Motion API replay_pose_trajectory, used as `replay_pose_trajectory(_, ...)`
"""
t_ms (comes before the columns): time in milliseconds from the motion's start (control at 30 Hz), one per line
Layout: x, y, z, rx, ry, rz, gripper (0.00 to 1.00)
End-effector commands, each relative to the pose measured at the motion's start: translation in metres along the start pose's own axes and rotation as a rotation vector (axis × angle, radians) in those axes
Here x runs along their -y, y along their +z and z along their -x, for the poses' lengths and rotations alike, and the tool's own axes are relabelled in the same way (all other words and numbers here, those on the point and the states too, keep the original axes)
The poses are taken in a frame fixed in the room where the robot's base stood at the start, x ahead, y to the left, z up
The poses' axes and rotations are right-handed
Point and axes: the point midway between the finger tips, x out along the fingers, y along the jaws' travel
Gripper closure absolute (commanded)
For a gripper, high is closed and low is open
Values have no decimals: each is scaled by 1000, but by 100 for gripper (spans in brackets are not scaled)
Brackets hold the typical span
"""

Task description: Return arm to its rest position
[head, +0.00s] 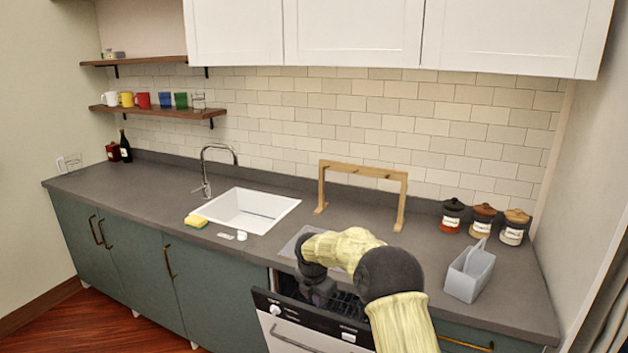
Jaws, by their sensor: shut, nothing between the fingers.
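My arm reaches in from the lower right, with pale yellow links and dark joints. My gripper (320,296) is the dark end of the arm, low over the partly open dishwasher (305,325) below the counter. It is shut with nothing in it; its fingertips are small and hard to make out. My arm hides part of the dishwasher opening and the counter edge behind it.
The dark counter (130,185) holds a sink (245,209), a sponge (196,221), a wooden rack (362,170), several lidded jars (452,217) and a grey caddy (469,273). White cabinets (352,30) hang above. Shelves (160,110) with mugs are at left.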

Motion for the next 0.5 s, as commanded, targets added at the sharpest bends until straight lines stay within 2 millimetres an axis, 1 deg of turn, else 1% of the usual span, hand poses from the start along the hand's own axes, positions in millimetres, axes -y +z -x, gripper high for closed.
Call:
replay_pose_trajectory(33,12,-2,13,-2,1,-84,100)
replay_pose_trajectory(100,29,-5,26,-10,1,-220,100)
replay_pose_trajectory(267,72,-16,54,-25,-1,-544,100)
replay_pose_trajectory(467,135,-32,86,-42,-8,-980,100)
replay_pose_trajectory(500,148,-36,91,-45,-9,-1071,100)
